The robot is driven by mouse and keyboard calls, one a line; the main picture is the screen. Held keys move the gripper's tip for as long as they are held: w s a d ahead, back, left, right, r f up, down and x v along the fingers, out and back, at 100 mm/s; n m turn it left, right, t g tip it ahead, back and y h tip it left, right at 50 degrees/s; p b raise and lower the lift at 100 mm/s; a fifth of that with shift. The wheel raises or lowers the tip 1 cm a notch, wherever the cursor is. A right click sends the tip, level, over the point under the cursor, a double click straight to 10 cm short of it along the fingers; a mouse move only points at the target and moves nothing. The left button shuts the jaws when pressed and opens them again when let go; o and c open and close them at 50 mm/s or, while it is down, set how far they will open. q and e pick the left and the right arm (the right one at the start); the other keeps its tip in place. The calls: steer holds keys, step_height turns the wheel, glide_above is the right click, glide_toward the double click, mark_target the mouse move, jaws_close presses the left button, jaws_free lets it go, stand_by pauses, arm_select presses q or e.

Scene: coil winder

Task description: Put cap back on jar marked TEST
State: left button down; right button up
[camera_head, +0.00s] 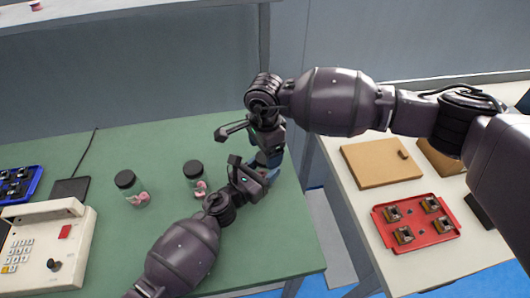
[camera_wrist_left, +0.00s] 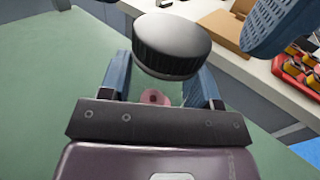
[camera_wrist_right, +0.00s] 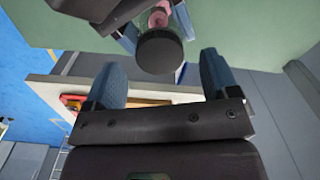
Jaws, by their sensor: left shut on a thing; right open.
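My left gripper (camera_wrist_left: 163,75) is shut on a clear jar with a pink item (camera_wrist_left: 155,97) inside. A black ribbed cap (camera_wrist_left: 172,45) sits at the jar's top, and it also shows in the right wrist view (camera_wrist_right: 160,50). Whether it is seated or loose I cannot tell. My right gripper (camera_wrist_right: 161,64) is open, its blue fingers on either side of the cap and seemingly apart from it. In the head view the arms hide most of this jar. Two other black-capped jars (camera_head: 131,188) (camera_head: 195,180) stand on the green table. I can read no TEST label.
The green table (camera_head: 120,235) holds a beige keypad machine (camera_head: 45,245) and a blue tray (camera_head: 18,185) at left. Right of a gap, a white table holds a brown board (camera_head: 380,163) and a red tray (camera_head: 440,232) with several parts.

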step_height(320, 180, up, 10)
stand_by(0.4)
steer(key=shift+r, duration=0.1)
arm_select(q)
steer(key=shift+c, duration=1.2)
jaws_free()
steer(key=v, duration=1)
steer(key=shift+s+a, duration=0.25)
arm_select(e)
steer(key=shift+f, duration=0.5)
